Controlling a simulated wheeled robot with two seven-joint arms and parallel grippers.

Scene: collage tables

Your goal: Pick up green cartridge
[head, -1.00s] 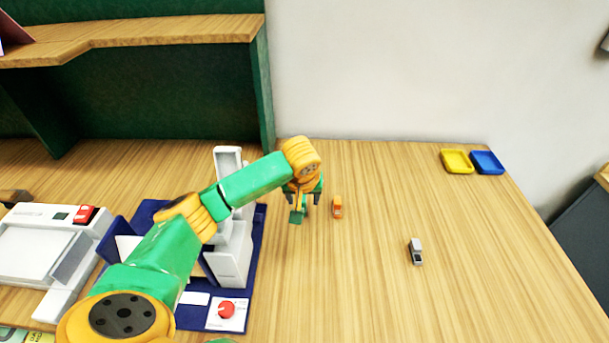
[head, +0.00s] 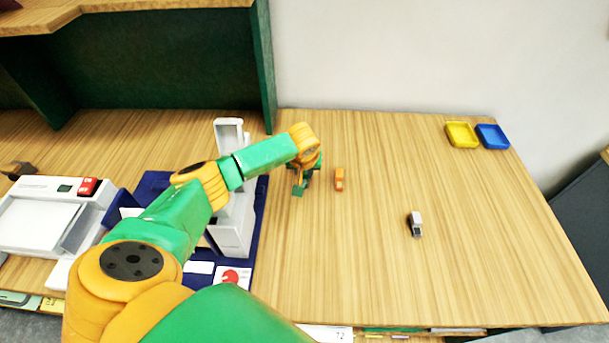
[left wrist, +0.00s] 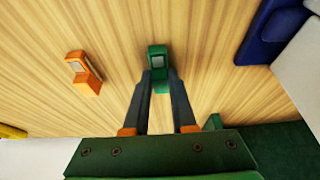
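The green cartridge (head: 298,191) is a small block with a light grey patch, standing on the wooden table right of the blue mat. In the left wrist view the green cartridge (left wrist: 157,58) sits at the tips of my left gripper (left wrist: 161,80). Its two dark fingers lie close against the cartridge's sides, with no clear gap. In the head view my left gripper (head: 303,178) reaches down at the cartridge and partly covers it. The cartridge appears still at table height. My right gripper is not in view.
An orange cartridge (head: 339,179) stands close to the right, a grey one (head: 415,225) farther right. The blue mat (head: 258,215) with a white device (head: 234,228) is at the left. Yellow (head: 462,135) and blue (head: 492,137) trays lie at the back right. The right tabletop is mostly clear.

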